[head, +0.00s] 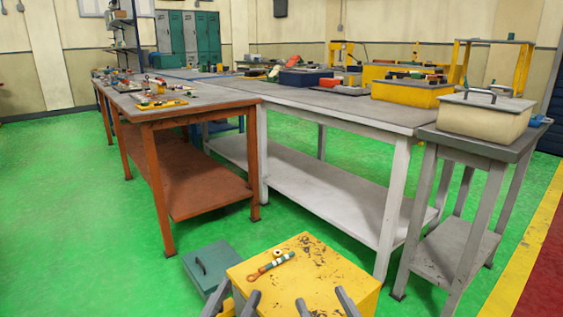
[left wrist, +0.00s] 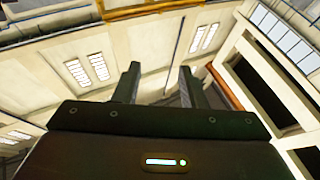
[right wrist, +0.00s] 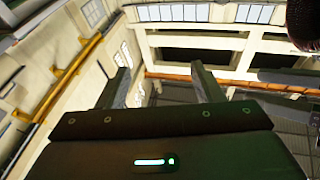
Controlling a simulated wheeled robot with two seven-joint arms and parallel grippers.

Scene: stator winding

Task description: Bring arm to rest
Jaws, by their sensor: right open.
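My left gripper (head: 236,300) shows at the bottom edge of the head view, in front of the yellow box. In the left wrist view its two fingers (left wrist: 158,84) stand apart with nothing between them. My right gripper (head: 324,304) is at the bottom edge of the head view, to the right of the left one. In the right wrist view its fingers (right wrist: 162,86) are wide apart and empty. Both wrist views look up at the walls and ceiling. The arms behind the grippers are out of the head view.
A worn yellow box (head: 310,262) with a red-handled tool (head: 270,266) on top is close ahead. A teal toolbox (head: 208,265) lies beside it on the green floor. An orange bench (head: 200,103), a grey bench (head: 330,103) and a side stand (head: 480,142) are farther back. Floor at left is clear.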

